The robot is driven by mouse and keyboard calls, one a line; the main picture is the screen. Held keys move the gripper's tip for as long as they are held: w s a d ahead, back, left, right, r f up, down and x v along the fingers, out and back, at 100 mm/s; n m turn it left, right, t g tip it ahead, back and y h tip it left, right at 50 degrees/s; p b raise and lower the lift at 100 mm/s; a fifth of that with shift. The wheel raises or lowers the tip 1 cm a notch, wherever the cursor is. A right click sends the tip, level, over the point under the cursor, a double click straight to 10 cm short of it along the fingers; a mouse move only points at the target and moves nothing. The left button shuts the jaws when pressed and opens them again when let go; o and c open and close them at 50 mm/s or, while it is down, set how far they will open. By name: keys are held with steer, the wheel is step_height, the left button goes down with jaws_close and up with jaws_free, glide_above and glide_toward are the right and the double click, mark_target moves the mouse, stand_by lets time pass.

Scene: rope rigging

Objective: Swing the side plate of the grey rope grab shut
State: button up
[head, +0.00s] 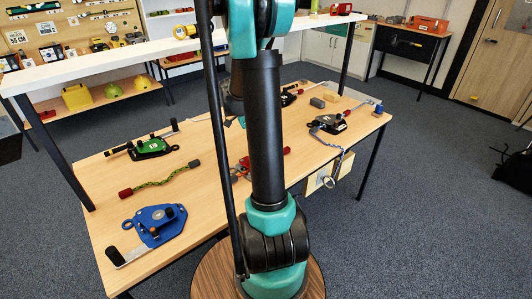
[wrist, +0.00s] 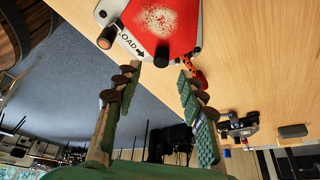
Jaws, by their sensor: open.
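A dark grey-black device with a pale label (head: 328,123), on the right part of the table, looks like the grey rope grab; its side plate is too small to read. A dark device with a white label (wrist: 240,128) shows small in the wrist view; I cannot tell if it is the same one. My gripper (wrist: 158,75) is open and empty, its two fingers apart below a red plate marked LOAD (wrist: 160,25). In the head view my arm hides the gripper.
A white shelf edge (head: 110,62) crosses above the table's far left.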

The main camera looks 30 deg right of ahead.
steer(key=v, duration=0.6)
steer(key=shift+r, duration=0.2)
steer(key=shift+a, duration=0.15)
